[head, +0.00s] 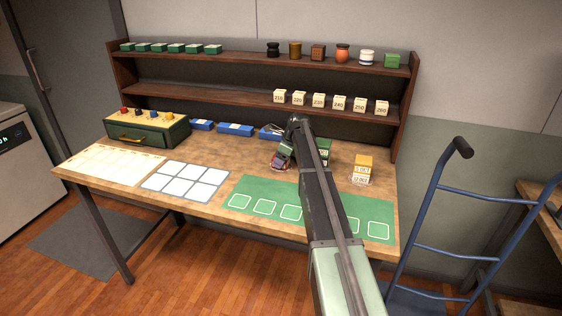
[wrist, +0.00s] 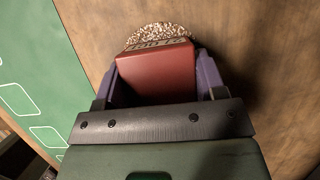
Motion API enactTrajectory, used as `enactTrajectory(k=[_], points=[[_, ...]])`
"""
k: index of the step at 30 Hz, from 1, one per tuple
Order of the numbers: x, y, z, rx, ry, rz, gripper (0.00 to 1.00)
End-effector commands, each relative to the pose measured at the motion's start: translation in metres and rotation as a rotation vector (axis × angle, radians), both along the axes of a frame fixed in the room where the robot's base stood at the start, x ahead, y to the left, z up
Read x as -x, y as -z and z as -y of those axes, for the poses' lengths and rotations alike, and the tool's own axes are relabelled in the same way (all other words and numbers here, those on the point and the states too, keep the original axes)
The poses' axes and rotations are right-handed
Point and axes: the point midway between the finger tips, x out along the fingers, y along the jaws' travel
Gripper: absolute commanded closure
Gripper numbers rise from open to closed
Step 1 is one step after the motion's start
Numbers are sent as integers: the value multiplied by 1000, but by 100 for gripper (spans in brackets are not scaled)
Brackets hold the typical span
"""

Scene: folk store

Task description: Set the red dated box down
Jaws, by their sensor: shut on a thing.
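The red dated box (wrist: 157,78) is between the purple fingers of my gripper (wrist: 158,70) in the wrist view. My gripper is shut on it. A pale label with dark marks shows on its far edge, too slanted to read. A round speckled disc (wrist: 158,31) shows just beyond the box, over the brown tabletop; whether the box touches it is hidden. In the head view my gripper (head: 283,156) is over the middle of the worktable (head: 222,158), and my arm covers much of the area around it.
A green mat (head: 240,190) with white outlined squares lies at the front, partly under my arm. Yellow and white dated boxes (head: 362,168) stand stacked to the right. Blue trays (head: 235,129), a green case (head: 147,131) and a shelf (head: 240,94) are behind. A white-squared card (head: 186,181) lies left.

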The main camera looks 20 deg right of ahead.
Motion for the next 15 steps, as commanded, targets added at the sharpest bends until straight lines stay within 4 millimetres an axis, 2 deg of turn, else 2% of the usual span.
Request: enactTrajectory(k=[1,2,6,15], points=[[0,4,0,0,0,0,66],[0,2,0,0,0,0,33],[0,2,0,0,0,0,11],[0,0,0,0,0,0,10]])
